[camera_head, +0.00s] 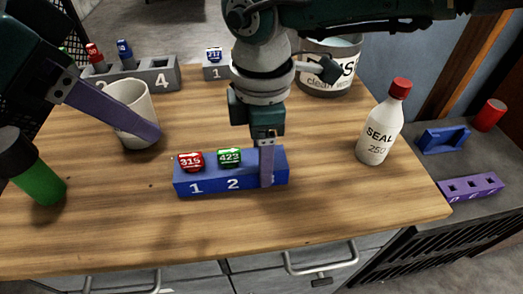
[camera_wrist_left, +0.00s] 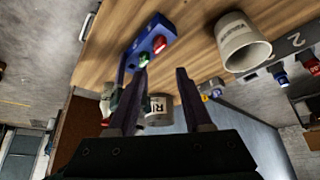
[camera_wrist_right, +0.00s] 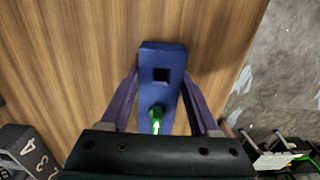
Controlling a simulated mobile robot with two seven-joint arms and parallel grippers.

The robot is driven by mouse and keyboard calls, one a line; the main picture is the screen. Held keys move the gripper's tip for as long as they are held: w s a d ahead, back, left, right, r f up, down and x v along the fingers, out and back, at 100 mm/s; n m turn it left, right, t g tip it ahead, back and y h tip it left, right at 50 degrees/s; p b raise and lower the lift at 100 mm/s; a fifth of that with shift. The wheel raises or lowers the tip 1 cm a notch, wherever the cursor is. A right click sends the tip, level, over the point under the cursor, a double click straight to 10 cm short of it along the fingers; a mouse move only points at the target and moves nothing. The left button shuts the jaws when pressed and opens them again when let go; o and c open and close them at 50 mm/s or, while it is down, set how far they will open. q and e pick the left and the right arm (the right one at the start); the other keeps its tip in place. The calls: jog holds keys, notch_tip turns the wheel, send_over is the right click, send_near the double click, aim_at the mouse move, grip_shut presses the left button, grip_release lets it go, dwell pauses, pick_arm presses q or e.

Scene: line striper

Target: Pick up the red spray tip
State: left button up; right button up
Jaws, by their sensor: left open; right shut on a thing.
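A red spray tip (camera_head: 190,161) marked 315 sits in slot 1 of the blue rack (camera_head: 215,187). A green tip (camera_head: 229,157) marked 423 sits in slot 2. My right gripper (camera_head: 267,170) points down and is shut on the rack's slot 3 end; in the right wrist view the rack (camera_wrist_right: 161,57) lies between its fingers. My left gripper (camera_wrist_left: 161,76) is open and empty. In the head view one of its fingers shows in front of the white mug (camera_head: 131,97), left of the rack. The red tip (camera_wrist_left: 159,44) also shows in the left wrist view.
A grey rack (camera_head: 160,75) with another red tip (camera_head: 94,54) and a blue tip (camera_head: 125,50) stands at the back left. A SEAL bottle (camera_head: 380,133) stands right, a bucket (camera_head: 327,80) behind, a green cylinder (camera_head: 38,183) at left. The table's front is clear.

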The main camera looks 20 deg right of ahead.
pick_arm(q)
jog(key=shift+o, duration=0.6)
jog(key=m+g+y, duration=0.2)
jog(key=m+y, duration=0.2)
jog(key=m, duration=2.3)
send_near(189, 156)
notch_tip(189, 156, down, 3)
jog(key=shift+s+d+f, duration=0.1)
jog(key=shift+d, duration=0.05)
jog(key=shift+w+d+f, duration=0.1)
jog(key=shift+w+f, duration=0.1)
jog(key=shift+f, duration=0.8)
jog(key=shift+w+a+f, duration=0.1)
jog(key=shift+w+f, duration=0.15)
jog(key=shift+f, duration=0.7)
jog(key=shift+w+d+f, duration=0.1)
jog(key=shift+w+f, duration=0.1)
jog(key=shift+f, duration=0.8)
